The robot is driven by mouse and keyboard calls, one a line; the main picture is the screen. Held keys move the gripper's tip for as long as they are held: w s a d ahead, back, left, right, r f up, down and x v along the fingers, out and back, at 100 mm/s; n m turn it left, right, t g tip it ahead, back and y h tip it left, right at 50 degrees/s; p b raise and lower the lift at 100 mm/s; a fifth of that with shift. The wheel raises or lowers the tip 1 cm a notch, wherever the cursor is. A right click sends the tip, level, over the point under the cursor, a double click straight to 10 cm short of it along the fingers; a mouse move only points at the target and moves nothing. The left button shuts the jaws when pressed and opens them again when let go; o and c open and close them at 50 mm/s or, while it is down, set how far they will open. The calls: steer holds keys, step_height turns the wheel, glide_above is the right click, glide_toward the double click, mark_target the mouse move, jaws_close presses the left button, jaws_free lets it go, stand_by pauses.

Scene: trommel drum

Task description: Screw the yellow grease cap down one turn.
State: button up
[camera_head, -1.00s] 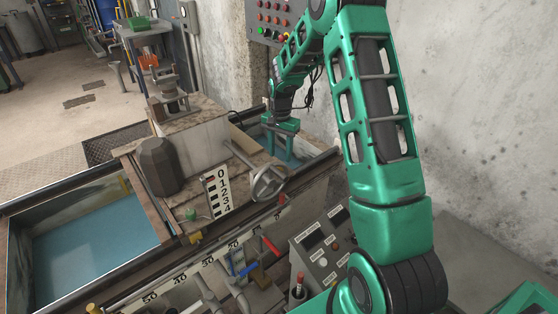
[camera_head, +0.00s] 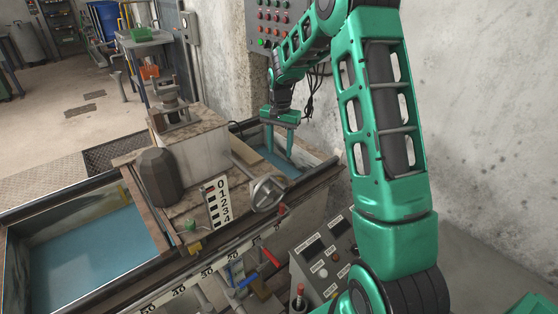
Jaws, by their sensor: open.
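My gripper (camera_head: 279,151) is open and empty, its two green fingers pointing down over the far-right part of the trough with blue water. It is behind the handwheel and well apart from it. A small yellow piece (camera_head: 195,248) sits on the front rail, below the small green block and left of the handwheel. I cannot tell whether it is the grease cap, and no other clear yellow cap shows.
A handwheel (camera_head: 269,192), a numbered scale (camera_head: 218,203) and a dark faceted block (camera_head: 158,178) stand on the deck. A small green block (camera_head: 191,225) is near the scale. A control box (camera_head: 325,258) is at front right. A concrete wall (camera_head: 475,110) bounds the right.

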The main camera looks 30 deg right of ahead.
step_height(320, 180, down, 12)
steer(key=n, duration=2.6)
steer(key=shift+s+d+r, duration=0.1)
steer(key=shift+r, duration=0.15)
steer(key=c, duration=1.1)
